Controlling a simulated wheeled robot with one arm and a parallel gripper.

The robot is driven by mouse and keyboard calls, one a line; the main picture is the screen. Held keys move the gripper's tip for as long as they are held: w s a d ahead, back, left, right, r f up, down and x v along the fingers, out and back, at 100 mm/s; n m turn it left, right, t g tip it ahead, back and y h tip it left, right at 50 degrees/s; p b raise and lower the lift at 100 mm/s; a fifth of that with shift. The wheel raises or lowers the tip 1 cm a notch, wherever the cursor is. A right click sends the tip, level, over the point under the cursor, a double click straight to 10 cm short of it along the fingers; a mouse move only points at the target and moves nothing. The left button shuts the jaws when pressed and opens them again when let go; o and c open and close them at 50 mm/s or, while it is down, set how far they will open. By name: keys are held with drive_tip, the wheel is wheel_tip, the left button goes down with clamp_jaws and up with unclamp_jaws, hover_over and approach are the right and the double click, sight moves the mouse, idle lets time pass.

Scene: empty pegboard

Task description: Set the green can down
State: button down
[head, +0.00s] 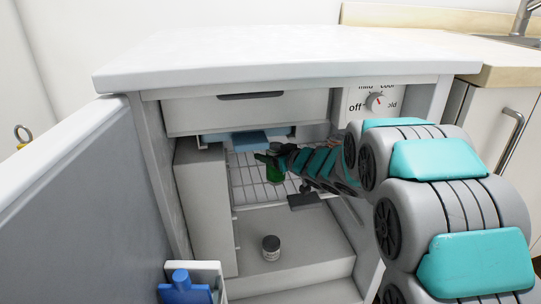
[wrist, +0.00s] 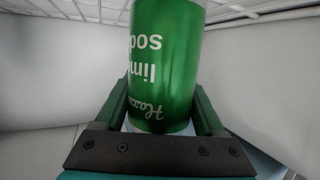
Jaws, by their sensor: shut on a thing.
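The green can (head: 274,173) is inside the small open fridge in the head view, at the wire shelf (head: 246,186). My gripper (head: 268,163) reaches in from the right and is shut on the can. In the wrist view the green can (wrist: 165,65) fills the middle, with its lettering upside down. The fingers of my gripper (wrist: 165,112) lie on both sides of it. The can's far end is cut off by the picture's top edge. I cannot tell whether the can touches the shelf.
A small grey jar (head: 271,248) stands on the fridge floor below. A blue object (head: 250,141) is above the shelf at the back. The open door (head: 75,205) stands at left, with a blue bottle (head: 184,288) in its rack. The fridge's right wall is close to my arm.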

unclamp_jaws()
drive_tip(key=shift+f, duration=0.15)
